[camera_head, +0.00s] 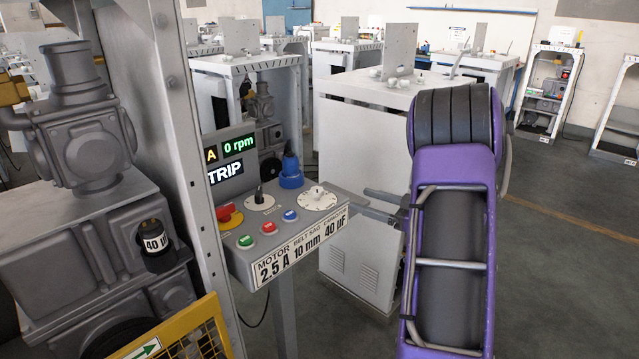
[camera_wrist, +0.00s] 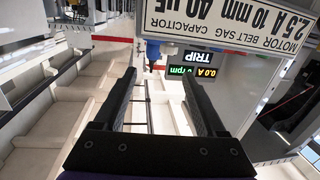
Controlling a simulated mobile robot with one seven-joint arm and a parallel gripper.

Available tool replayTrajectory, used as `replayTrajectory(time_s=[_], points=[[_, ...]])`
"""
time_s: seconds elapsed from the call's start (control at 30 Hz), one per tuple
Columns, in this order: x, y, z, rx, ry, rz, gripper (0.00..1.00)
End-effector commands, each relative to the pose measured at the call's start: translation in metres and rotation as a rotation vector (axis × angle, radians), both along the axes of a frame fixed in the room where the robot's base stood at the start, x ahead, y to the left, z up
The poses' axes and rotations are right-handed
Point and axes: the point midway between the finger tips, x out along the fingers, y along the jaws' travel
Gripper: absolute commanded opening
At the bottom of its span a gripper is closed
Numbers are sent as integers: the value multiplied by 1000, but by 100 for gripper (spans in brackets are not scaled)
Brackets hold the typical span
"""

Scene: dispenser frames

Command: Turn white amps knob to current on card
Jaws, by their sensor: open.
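The white knob (camera_head: 317,192) stands on a round white dial at the right end of the sloped control panel (camera_head: 240,263). Its setting is too small to read. The card (camera_head: 300,248) on the panel's front edge reads motor 2.5 A, belt sag 10 mm, capacitor 40 µF. It also shows upside down in the wrist view (camera_wrist: 235,25). My gripper (camera_head: 378,204) is open and empty, just right of the dial and apart from it. In the wrist view its two fingers (camera_wrist: 160,76) are spread with nothing between them. The white knob cannot be made out there.
A black knob (camera_head: 259,194) on another dial, a red switch (camera_head: 227,214), several push buttons (camera_head: 268,228) and a blue part (camera_head: 291,172) crowd the panel. The display (camera_head: 228,160) shows 0 rpm and TRIP. A white cabinet (camera_head: 360,250) stands behind my gripper.

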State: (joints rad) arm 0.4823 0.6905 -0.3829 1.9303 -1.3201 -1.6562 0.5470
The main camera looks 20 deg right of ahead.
Motion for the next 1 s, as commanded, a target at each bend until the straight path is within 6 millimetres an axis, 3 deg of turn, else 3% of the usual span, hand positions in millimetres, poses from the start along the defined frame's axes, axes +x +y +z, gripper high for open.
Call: replayTrajectory(time_s=[0.13, 0.27, 1.0], points=[[-17, 3, -10, 51, 2, 56, 73], [-13, 9, -11, 58, 1, 68, 73], [99, 101, -10, 55, 1, 65, 73]])
